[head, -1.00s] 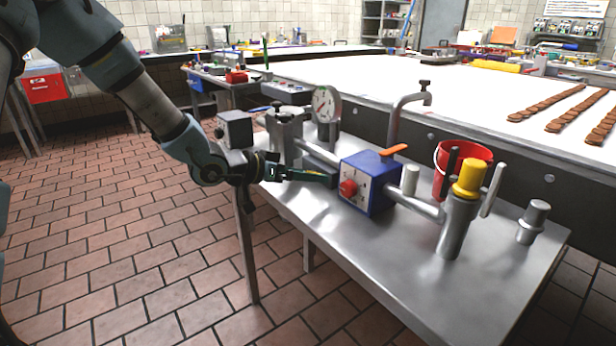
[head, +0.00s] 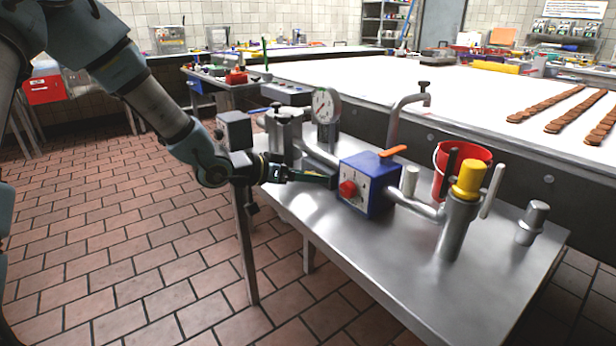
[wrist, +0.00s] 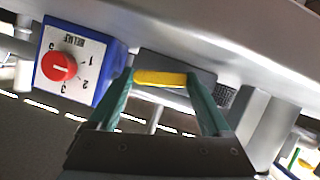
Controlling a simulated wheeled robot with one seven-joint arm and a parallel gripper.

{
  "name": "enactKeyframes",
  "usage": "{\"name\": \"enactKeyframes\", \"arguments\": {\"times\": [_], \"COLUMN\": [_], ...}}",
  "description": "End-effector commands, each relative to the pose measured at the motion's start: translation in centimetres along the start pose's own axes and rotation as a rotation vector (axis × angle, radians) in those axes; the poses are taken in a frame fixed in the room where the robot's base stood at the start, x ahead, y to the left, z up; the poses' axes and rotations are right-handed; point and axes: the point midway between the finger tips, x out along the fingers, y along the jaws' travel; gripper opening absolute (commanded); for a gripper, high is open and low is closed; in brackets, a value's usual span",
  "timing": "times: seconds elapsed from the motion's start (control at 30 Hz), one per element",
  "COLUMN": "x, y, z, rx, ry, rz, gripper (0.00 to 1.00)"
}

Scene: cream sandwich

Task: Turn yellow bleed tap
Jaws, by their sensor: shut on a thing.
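In the wrist view, the yellow tap handle (wrist: 160,77) lies crosswise between the green fingers of my gripper (wrist: 165,85), and they are shut on it. In the head view my gripper (head: 328,181) points right, just left of the blue relief box; the yellow handle is hidden there. The blue box (head: 371,198) has a white face and a red knob (head: 348,188); the box also shows at upper left in the wrist view (wrist: 113,72). A round pressure gauge (head: 325,104) stands behind my gripper.
An orange lever (head: 393,150) sits above the blue box. A yellow-capped post (head: 468,180), a red bucket (head: 437,185) and a short metal post (head: 533,222) stand to the right. The steel table's front right (head: 440,290) is clear.

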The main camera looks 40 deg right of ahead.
Motion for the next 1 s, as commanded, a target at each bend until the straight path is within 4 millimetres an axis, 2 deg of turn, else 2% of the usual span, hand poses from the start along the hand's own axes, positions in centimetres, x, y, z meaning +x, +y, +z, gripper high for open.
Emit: {"name": "enactKeyframes", "arguments": {"times": [0.07, 0.23, 0.6, 0.97, 1.0], "x": [-0.01, 0.15, 0.33, 0.21, 0.21], "y": [0.01, 0.02, 0.04, 0.08, 0.07], "z": [0.01, 0.34, 0.75, 0.53, 0.53], "rx": [0.0, 0.031, 0.235, 0.248, 0.248], "ry": [0.0, 0.0, 0.001, 0.0, 0.0], "rz": [0.0, -0.012, -0.096, -0.103, -0.103], "gripper": [0.27, 0.27, 0.27, 0.27, 0.87]}}
